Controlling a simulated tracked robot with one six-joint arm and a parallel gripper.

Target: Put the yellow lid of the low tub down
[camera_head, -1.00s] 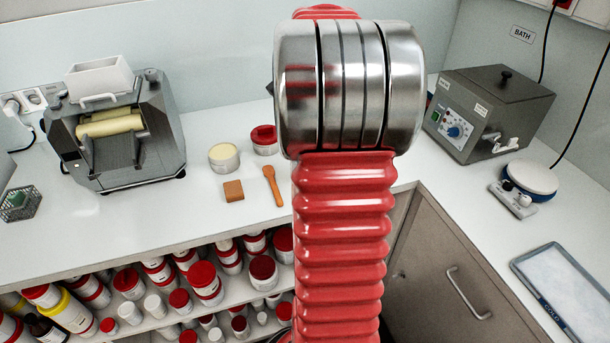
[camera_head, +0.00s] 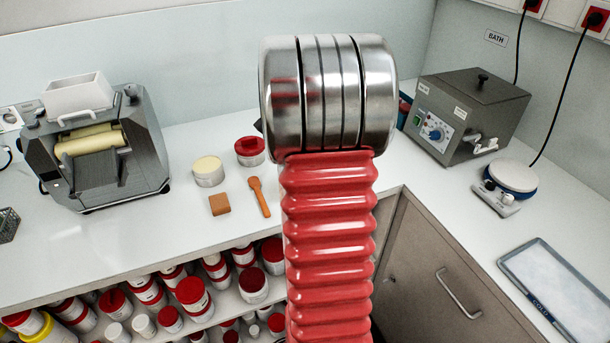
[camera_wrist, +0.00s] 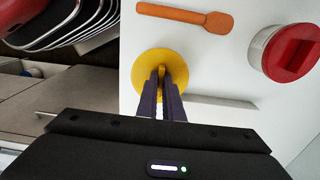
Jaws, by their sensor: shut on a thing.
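In the wrist view my gripper (camera_wrist: 172,88) is shut on the raised grip of the round yellow lid (camera_wrist: 150,82). The lid is over the white counter near its edge. I cannot tell whether it touches the surface. In the head view my arm hides both gripper and lid. A low white tub with pale cream content (camera_head: 208,171) stands open on the counter, left of my arm.
A wooden spatula (camera_head: 260,197), a brown block (camera_head: 219,204) and a red-lidded tub (camera_head: 250,151) are near the open tub. A roller mill (camera_head: 97,150) stands left. A bath (camera_head: 470,115), scale (camera_head: 510,182) and cold tray (camera_head: 505,263) are right.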

